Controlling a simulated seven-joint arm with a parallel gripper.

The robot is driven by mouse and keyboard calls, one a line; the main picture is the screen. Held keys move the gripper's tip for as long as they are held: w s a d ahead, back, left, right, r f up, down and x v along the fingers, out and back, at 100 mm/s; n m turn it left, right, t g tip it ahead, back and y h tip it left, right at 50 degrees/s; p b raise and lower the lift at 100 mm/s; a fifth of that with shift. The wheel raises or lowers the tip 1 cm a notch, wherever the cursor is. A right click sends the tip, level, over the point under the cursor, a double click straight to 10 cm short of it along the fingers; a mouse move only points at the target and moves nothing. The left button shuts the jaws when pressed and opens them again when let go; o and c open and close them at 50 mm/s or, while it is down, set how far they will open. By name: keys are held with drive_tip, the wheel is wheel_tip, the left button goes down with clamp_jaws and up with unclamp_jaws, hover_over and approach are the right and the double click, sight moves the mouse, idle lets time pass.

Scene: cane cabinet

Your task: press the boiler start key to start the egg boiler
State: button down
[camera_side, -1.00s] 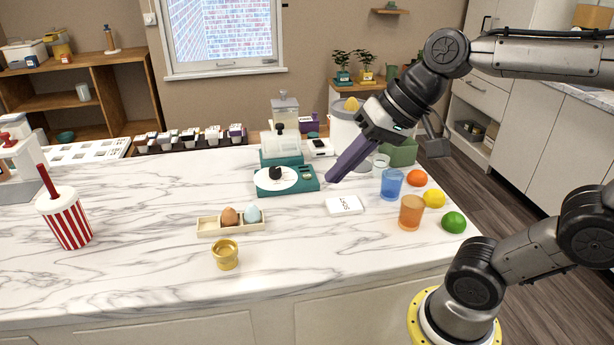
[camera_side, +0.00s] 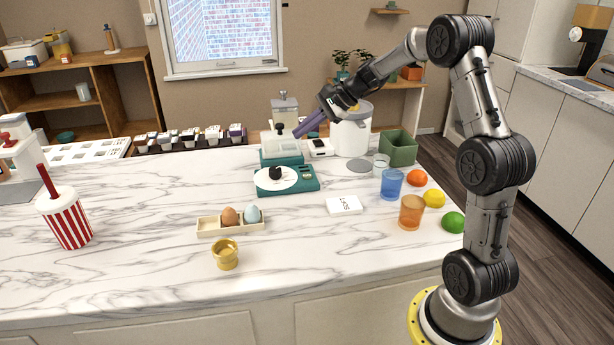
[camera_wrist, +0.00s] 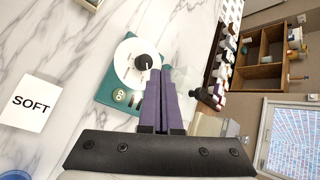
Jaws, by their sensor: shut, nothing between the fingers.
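A teal appliance (camera_side: 308,187) with a white round plate and a black knob lies on the marble counter, likely the egg boiler. It also shows in the wrist view (camera_wrist: 113,84). A small pale round button (camera_wrist: 120,96) and dark slots beside it sit at its corner; which is the start key I cannot tell. My gripper (camera_side: 298,133), with long purple fingers, is shut and empty. It is above and behind the appliance's right side, apparently clear of it. In the wrist view the fingertips (camera_wrist: 160,70) overlap the appliance's edge.
A clear-white container (camera_side: 282,147) on a teal base stands behind the appliance, near my fingers. A white pot (camera_side: 350,137) stands to the right. A "SOFT" card (camera_side: 344,205), blue cup (camera_side: 391,184) and orange cup (camera_side: 411,212) are in front. An egg tray (camera_side: 230,222) lies front left.

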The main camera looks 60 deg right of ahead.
sight(311, 175)
drive_tip(key=d+f, duration=0.1)
drive_tip(key=s+d+f, duration=0.1)
drive_tip(key=shift+s+d+m, duration=0.1)
drive_tip(key=shift+d+m, duration=0.2)
drive_tip(key=shift+f, duration=0.15)
drive_tip(key=shift+f, duration=4.3)
drive_tip(key=shift+f, duration=0.1)
drive_tip(key=shift+f, duration=0.3)
